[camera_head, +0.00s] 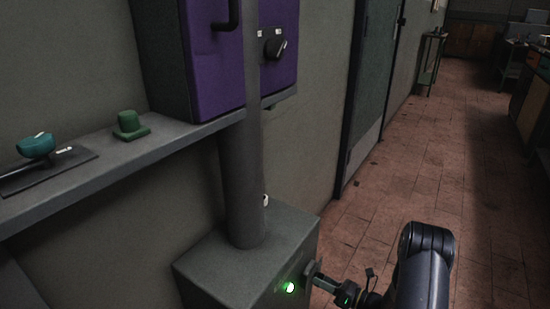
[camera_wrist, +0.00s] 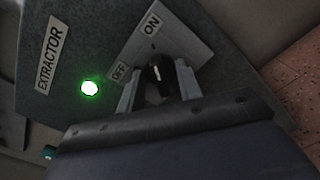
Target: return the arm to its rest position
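My gripper (camera_wrist: 159,92) is at the extractor's switch, with its two fingers spread on either side of a black knob (camera_wrist: 158,74). A gap shows between the fingers and the knob, so I read it as open. The knob sits on a light plate (camera_wrist: 190,48) marked ON and OFF, and its white mark points roughly towards ON. In the head view my gripper (camera_head: 322,280) is at the right face of the grey box (camera_head: 240,262), and my dark arm is at the lower right. The knob is not clearly seen there.
A green lamp (camera_wrist: 90,88) is lit beside the EXTRACTOR label (camera_wrist: 52,55). A grey pipe (camera_head: 242,180) rises from the box. A shelf (camera_head: 110,172) with a purple cabinet (camera_head: 215,60) runs along the wall. The tiled floor (camera_head: 420,180) to the right is open.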

